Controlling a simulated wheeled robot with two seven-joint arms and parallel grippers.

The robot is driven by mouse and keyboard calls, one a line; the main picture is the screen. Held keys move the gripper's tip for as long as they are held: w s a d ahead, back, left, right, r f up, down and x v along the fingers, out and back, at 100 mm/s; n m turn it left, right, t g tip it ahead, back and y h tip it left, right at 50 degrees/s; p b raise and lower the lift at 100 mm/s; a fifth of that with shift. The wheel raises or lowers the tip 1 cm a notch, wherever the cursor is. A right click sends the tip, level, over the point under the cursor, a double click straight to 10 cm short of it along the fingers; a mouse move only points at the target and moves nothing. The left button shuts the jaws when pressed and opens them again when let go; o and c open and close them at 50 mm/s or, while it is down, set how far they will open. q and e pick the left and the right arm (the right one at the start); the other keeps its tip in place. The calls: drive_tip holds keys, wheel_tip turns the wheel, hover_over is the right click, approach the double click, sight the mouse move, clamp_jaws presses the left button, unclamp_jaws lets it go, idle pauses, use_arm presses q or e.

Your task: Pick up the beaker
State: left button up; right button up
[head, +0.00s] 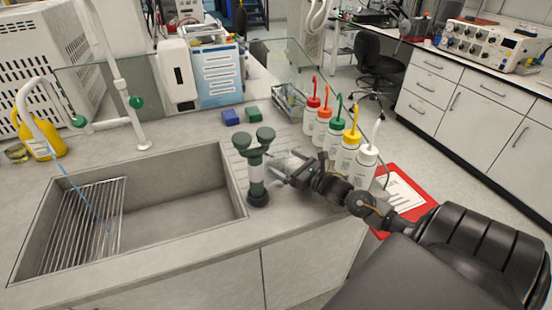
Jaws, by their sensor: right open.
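A clear glass vessel, seemingly the beaker (283,161), stands on the grey counter just right of the dark green eyewash stand. Its outline is faint and partly hidden by my right gripper. My right gripper (277,173) is open at the beaker, its fingers pointing left toward the eyewash stand. I cannot tell whether the fingers are around the beaker or in front of it. My left gripper is not in view.
The eyewash stand (257,172) is close to the right fingertips. Several wash bottles (350,155) with coloured caps stand behind and right of the gripper. A sink (180,195) is at left. Blue (231,117) and green (253,114) blocks lie behind.

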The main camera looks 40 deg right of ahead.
sight(275, 156)
drive_tip(key=shift+w, duration=0.1)
drive_tip(key=w, duration=0.1)
drive_tip(key=w+p, duration=0.1)
drive_tip(key=w, duration=0.1)
drive_tip(key=w+a+p, duration=0.1)
drive_tip(key=shift+w+r, duration=0.2)
drive_tip(key=shift+r, duration=0.1)
drive_tip(key=shift+w+f, duration=0.1)
drive_tip(key=shift+w, duration=0.15)
drive_tip(key=shift+c, duration=0.3)
drive_tip(key=c, duration=1.1)
